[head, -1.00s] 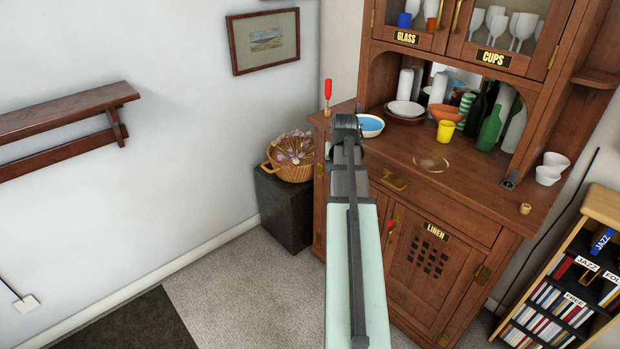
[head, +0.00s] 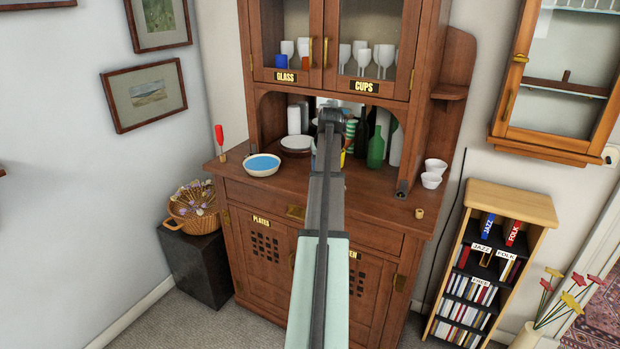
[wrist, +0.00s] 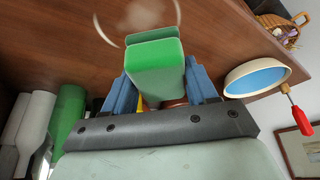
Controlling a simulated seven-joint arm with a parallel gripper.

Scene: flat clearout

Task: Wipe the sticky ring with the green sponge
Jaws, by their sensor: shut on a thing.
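The green sponge (wrist: 155,68) is between the blue fingers of my gripper (wrist: 163,88), which is shut on it. The sticky ring (wrist: 104,32) is a faint pale circle on the brown wooden counter, just beyond the sponge in the wrist view. The sponge hides part of it, and I cannot tell whether they touch. In the head view my arm covers the sponge and the ring. The arm's end is over the cabinet counter (head: 240,188), in front of the niche.
A blue-and-white bowl (head: 262,165) and a red-handled tool (head: 219,135) stand left of my arm. Plates (head: 297,144), a green bottle (head: 376,147) and a mostly hidden yellow cup (head: 343,158) stand behind. White cups (head: 432,178) and a small tan object (head: 419,213) are at the right.

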